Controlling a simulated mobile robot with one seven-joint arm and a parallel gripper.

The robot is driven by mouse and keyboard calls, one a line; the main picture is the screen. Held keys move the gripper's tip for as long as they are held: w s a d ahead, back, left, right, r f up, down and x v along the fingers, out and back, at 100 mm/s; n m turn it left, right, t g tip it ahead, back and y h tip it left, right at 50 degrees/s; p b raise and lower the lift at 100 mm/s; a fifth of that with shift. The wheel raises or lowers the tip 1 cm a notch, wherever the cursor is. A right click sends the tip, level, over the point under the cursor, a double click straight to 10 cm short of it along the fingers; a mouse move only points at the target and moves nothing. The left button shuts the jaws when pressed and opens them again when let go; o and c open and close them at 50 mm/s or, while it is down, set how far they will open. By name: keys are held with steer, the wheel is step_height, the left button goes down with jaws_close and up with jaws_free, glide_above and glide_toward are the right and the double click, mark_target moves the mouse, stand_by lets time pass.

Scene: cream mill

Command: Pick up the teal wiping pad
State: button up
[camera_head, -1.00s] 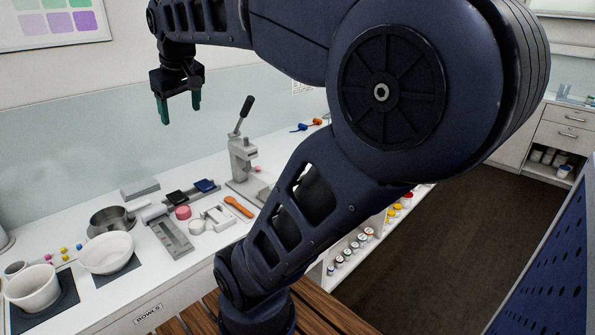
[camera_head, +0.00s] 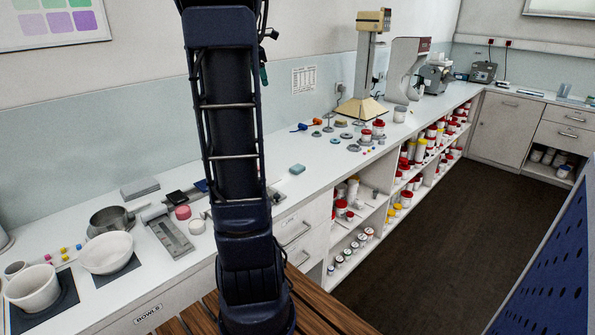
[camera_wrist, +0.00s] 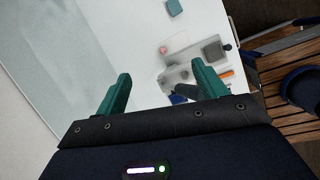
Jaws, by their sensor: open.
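The teal wiping pad (camera_head: 297,169) is a small flat block lying on the white counter, just right of my arm in the head view. A teal block that looks like the same pad shows at the top edge of the wrist view (camera_wrist: 174,7). My gripper (camera_wrist: 160,72) has two green fingers spread wide with nothing between them. It is high above the counter, apart from the pad. In the head view my arm hides most of the gripper; only a bit of green finger shows.
White bowls (camera_head: 106,252), a metal pan (camera_head: 110,219) and a grey slotted tool (camera_head: 172,238) stand left of my arm. Small weights, jars and blue and orange items lie right of the pad. A tall beige device (camera_head: 366,70) stands farther back. Counter around the pad is clear.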

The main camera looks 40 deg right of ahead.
steer(key=s+d+f+n+g, duration=0.1)
steer(key=d+n, duration=0.1)
steer(key=d, duration=0.5)
steer(key=s+d+f+n, duration=0.1)
steer(key=d+f+n, duration=0.1)
steer(key=d, duration=0.4)
glide_toward(297, 167)
steer(key=shift+h, duration=0.3)
steer(key=shift+x, duration=4.45)
steer(key=shift+w+a, duration=0.1)
steer(key=shift+c, duration=0.2)
steer(key=c, duration=1)
